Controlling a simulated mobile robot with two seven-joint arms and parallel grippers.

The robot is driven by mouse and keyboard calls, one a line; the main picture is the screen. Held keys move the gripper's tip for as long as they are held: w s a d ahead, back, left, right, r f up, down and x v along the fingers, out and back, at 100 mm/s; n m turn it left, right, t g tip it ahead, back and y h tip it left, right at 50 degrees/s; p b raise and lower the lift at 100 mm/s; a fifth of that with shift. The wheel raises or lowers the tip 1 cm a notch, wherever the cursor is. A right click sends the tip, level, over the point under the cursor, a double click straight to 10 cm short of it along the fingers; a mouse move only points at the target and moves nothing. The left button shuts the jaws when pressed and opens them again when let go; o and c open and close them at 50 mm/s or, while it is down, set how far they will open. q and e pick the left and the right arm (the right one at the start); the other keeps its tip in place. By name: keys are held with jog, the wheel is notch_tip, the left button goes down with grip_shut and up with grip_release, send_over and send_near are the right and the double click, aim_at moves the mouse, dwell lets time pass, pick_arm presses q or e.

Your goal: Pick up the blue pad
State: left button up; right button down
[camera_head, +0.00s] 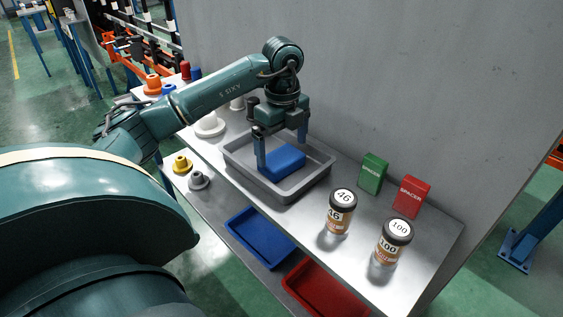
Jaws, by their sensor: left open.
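The blue pad (284,162) is a flat blue block lying inside the grey tray (315,178) on the metal table. My left gripper (282,150) hangs above the tray, pointing down, with its two fingers apart. One finger is at the left end of the pad and the other is beyond its far right side. I cannot tell whether the fingers touch the pad. My right gripper is not in view.
Jars marked 46 (340,212) and 100 (391,243) stand to the right. Green (373,174) and red (411,197) spacer boxes stand near the wall. Blue (258,238) and red (322,289) trays lie lower in front. Several spindle parts stand at the left.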

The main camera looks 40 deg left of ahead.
aim_at(281, 156)
pick_arm(q)
jog(key=f, duration=0.4)
jog(key=shift+w+a+f, duration=0.1)
jog(key=shift+a, duration=0.15)
jog(key=shift+c, duration=0.3)
jog(key=c, duration=0.6)
